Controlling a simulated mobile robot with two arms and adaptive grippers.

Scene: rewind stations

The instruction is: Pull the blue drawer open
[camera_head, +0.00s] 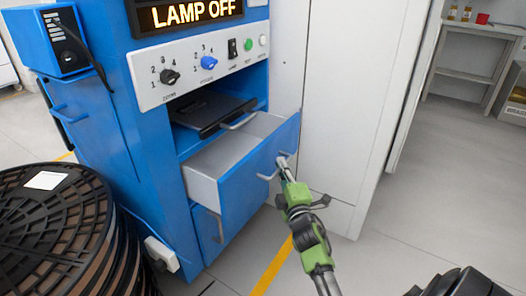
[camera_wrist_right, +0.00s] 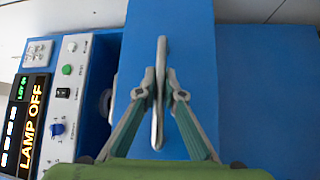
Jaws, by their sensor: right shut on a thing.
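The blue drawer (camera_head: 245,180) is pulled out of the blue cabinet in the head view, with its grey inside (camera_head: 240,150) showing. Its front panel fills much of the right wrist view (camera_wrist_right: 200,60). My right gripper (camera_head: 284,163) is at the drawer's front, shut on the grey bar handle (camera_head: 268,172). In the right wrist view, the two fingertips (camera_wrist_right: 160,85) close around the handle (camera_wrist_right: 158,125) from both sides. My left gripper is not in view.
The blue cabinet (camera_head: 100,120) has a knob panel (camera_head: 200,62) and a display reading LAMP OFF (camera_head: 197,13). A black tray (camera_head: 212,110) sits above the drawer. Stacked black reels (camera_head: 50,225) stand at left. Floor is clear at right.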

